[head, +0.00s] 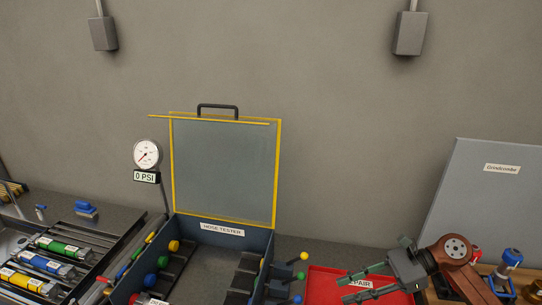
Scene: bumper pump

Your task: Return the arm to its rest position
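My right gripper (346,289) is at the lower right, on the end of my brown arm, with its fingers pointing left. Its two green-tipped fingers are spread apart with nothing seen between them. It hangs over the red repair tray (322,281). The hose tester (222,229) stands to its left with its clear, yellow-framed lid (224,170) raised. My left gripper is not in view.
A gauge (147,155) reading 0 PSI stands left of the lid. A rack of coloured cylinders (41,264) is at the lower left. A grey panel (490,195) and blue-topped parts (511,258) are at the right, close to my arm.

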